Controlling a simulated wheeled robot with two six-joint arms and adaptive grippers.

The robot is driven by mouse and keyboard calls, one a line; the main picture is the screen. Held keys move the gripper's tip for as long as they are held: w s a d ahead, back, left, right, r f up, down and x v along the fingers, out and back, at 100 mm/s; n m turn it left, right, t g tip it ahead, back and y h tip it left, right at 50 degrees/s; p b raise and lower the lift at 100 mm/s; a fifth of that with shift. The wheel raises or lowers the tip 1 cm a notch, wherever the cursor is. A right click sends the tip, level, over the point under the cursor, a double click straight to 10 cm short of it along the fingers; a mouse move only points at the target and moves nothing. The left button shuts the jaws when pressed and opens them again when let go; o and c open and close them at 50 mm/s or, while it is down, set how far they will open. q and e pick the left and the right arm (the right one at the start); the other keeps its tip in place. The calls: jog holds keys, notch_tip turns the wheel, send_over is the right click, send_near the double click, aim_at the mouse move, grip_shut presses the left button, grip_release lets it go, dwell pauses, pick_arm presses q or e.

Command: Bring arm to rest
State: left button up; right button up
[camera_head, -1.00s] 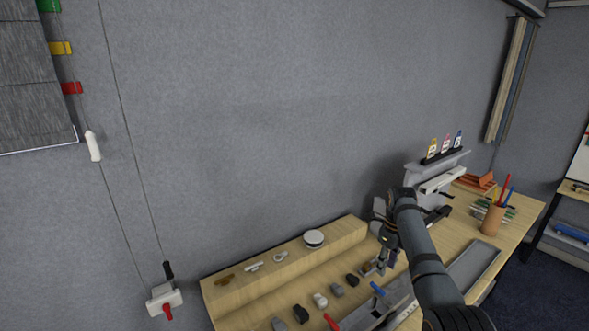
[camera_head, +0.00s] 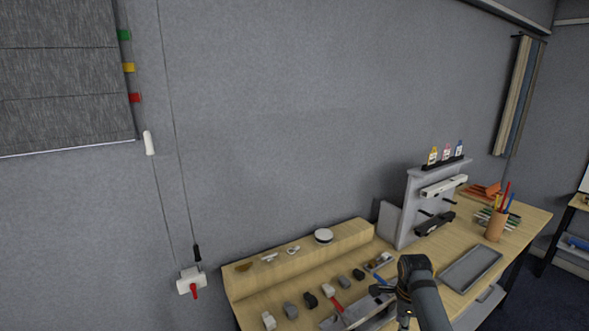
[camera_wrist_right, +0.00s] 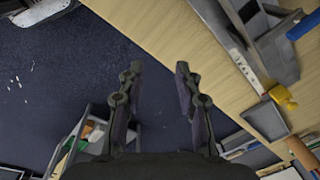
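My right arm comes in from the bottom right of the head view, over the front part of the wooden table (camera_head: 345,258). Its dark gripper (camera_head: 397,303) is low in that picture. In the right wrist view the same gripper (camera_wrist_right: 156,76) has its two fingers apart with nothing between them. Dark blue floor (camera_wrist_right: 60,75) and the table's edge show beyond the fingers. My left gripper is not in view.
A grey rack (camera_head: 410,205) with small bottles on top stands at the table's back. A pen cup (camera_head: 495,224) and a grey tray (camera_head: 470,268) are to the right. Several small blocks and tools lie left of the gripper. A wall switch (camera_head: 190,282) is at left.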

jog(key=s+a+f+n+t, duration=0.1)
jog(key=s+a+f+n, duration=0.15)
jog(key=s+n, duration=0.4)
jog(key=s+a+f+n+t, duration=0.1)
jog(key=s+f+n, duration=0.2)
jog(key=s+n, duration=0.35)
jog(key=s+a+r+n, duration=0.1)
jog(key=s+r+n, duration=0.1)
jog(key=s+n, duration=0.4)
jog(key=s+a+r+n, duration=0.1)
jog(key=s+r+n, duration=0.15)
jog(key=s, duration=0.65)
notch_tip(320, 180, down, 30)
jog(key=s+d+b, duration=0.2)
jog(key=b, duration=0.2)
pick_arm(q)
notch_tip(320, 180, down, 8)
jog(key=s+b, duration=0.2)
jog(key=b, duration=0.1)
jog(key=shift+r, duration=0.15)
pick_arm(e)
jog(key=s+d+f+g, duration=0.1)
jog(key=s+f, duration=1.8)
jog(key=f, duration=0.1)
jog(key=shift+d+f+g, duration=0.2)
jog(key=shift+f+g, duration=0.1)
jog(key=shift+f, duration=0.05)
jog(key=shift+n, duration=0.25)
